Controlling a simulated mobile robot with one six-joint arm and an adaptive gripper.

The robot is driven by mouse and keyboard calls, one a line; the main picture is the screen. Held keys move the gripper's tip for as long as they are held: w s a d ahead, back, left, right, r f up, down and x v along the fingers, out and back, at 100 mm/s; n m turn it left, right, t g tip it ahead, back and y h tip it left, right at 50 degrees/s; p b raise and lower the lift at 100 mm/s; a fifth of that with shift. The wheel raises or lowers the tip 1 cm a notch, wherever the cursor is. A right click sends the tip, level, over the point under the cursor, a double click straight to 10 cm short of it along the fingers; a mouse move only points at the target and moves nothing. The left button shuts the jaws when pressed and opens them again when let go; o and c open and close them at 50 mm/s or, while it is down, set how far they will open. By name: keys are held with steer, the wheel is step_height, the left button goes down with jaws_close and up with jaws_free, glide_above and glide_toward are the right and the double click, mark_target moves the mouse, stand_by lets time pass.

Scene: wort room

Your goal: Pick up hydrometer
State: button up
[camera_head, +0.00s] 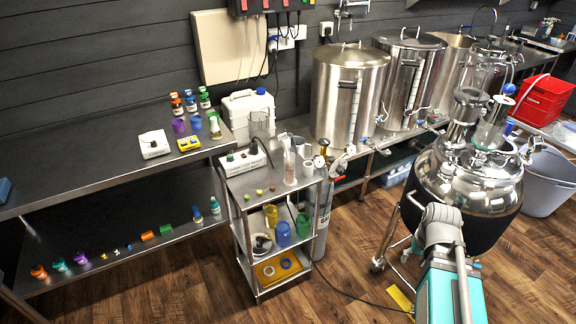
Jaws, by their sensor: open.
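I cannot pick out the hydrometer for certain. A tall clear cylinder (290,168) with a pinkish tint stands upright on the top shelf of the small steel cart (262,190). Something thin seems to rise in it, too small to tell. My gripper cannot be made out in this view.
A white stirrer-like device (243,162) and small coloured caps share the cart top. Steel kettles (345,95) stand behind it. A round steel vessel (465,180) stands to its right. A long workbench (90,160) is at left. Wooden floor (190,290) is open in front.

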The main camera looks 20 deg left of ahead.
steer(key=w+a+r+n+t+y, duration=0.2)
steer(key=w+a, duration=0.5)
steer(key=a, duration=0.6)
steer(key=w+a+r+n+t+y, duration=0.3)
steer(key=w+a+r+n+y, duration=0.1)
steer(key=a, duration=0.9)
steer(key=w+a+r+n+t+y, duration=0.3)
steer(key=w+a+r+n, duration=0.2)
steer(key=w+a, duration=0.5)
steer(key=a+r, duration=0.1)
steer(key=a, duration=0.2)
steer(key=shift+r+y+p, duration=0.2)
steer(key=shift+y+p, duration=0.1)
steer(key=shift+p, duration=0.05)
steer(key=shift+w+a+f, duration=0.1)
steer(key=b, duration=0.3)
glide_toward(287, 155)
step_height(287, 155, up, 2)
steer(key=w+a, duration=0.3)
steer(key=shift+w+a+f, duration=0.1)
steer(key=shift+w+a, duration=0.15)
steer(key=shift+a, duration=0.25)
